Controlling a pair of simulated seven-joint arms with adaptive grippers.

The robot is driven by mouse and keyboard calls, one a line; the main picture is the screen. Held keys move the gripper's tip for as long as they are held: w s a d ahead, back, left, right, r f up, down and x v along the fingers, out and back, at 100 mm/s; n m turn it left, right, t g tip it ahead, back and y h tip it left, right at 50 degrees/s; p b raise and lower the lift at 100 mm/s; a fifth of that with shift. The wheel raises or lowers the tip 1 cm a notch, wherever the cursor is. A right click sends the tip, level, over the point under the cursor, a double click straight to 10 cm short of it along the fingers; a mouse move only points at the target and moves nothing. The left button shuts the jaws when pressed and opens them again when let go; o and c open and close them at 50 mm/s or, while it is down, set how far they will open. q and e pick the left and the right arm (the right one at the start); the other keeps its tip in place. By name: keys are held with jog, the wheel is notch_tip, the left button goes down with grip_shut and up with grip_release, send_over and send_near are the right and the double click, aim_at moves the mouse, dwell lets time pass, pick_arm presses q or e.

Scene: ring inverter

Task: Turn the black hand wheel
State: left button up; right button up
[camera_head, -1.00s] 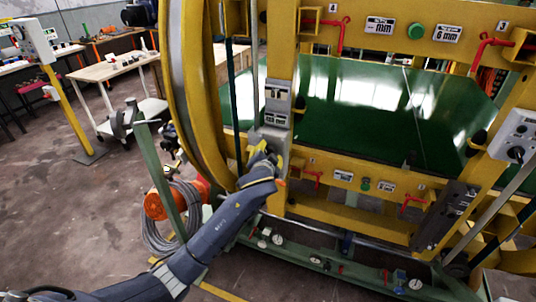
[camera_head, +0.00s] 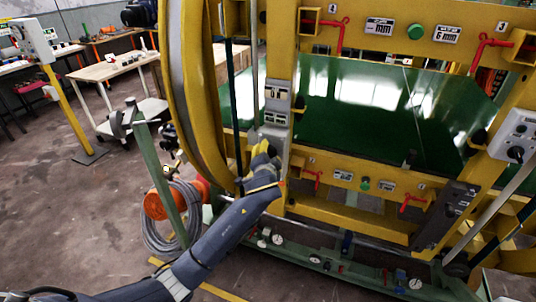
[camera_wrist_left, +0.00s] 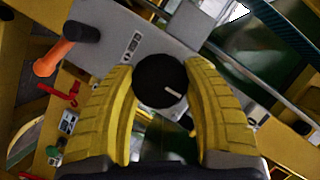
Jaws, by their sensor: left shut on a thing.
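The black hand wheel (camera_wrist_left: 160,81) is a small round knob with a short white mark pointing to the lower right. It sits between the yellow fingers of my left gripper (camera_wrist_left: 161,65) in the left wrist view, and the gripper is shut on it. In the head view my left gripper (camera_head: 262,152) reaches in from the lower left to the grey box (camera_head: 277,92) on the yellow frame post. The wheel is mostly hidden by the fingers there. My right gripper is in neither view.
The large curved yellow ring (camera_head: 181,100) stands close left of my gripper. A green sheet (camera_head: 350,110) lies behind the frame. Red handles (camera_head: 312,180) stick out to the right. An orange lever (camera_wrist_left: 52,57) is near the wheel. A coiled hose (camera_head: 160,225) hangs at lower left.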

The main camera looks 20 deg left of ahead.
pick_arm(q)
jog(key=o, duration=1.3)
jog(key=shift+c, duration=0.2)
jog(key=v, duration=1.2)
